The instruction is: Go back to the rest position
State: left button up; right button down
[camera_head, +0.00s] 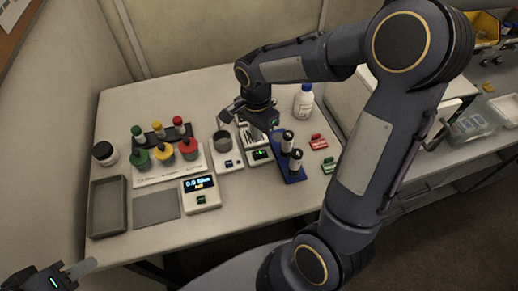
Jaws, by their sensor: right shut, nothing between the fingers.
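My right gripper (228,114) is shut and empty, above the back middle of the table, close over a small white device with a round grey well (224,140). The arm partly hides the device with a green-lit display (260,155) beside it. My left gripper (82,267) shows only in part at the bottom left corner, in front of the table and apart from everything on it. Its pale fingers overlap, so I cannot tell whether it is open.
A blue rack (290,174) holds two dark-capped tubes right of my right gripper. A white bottle (303,103) stands behind it. Coloured-capped vessels (163,150), a black-lidded jar (104,153), a grey tray (108,233) and a display device (200,204) are on the left.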

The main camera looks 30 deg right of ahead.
jog(key=s+a+r+n+t+y, duration=0.2)
jog(key=s+r+n, duration=0.2)
jog(key=s+n, duration=0.2)
jog(key=s+a+r+n+t+y, duration=0.1)
jog(key=s+a+r+n+t, duration=0.1)
jog(key=s+n, duration=0.5)
jog(key=s+r+t, duration=0.1)
jog(key=s+r, duration=0.1)
jog(key=s, duration=0.2)
jog(key=shift+r+t+y, duration=0.15)
jog(key=shift+t+y, duration=0.15)
jog(key=shift+y, duration=0.1)
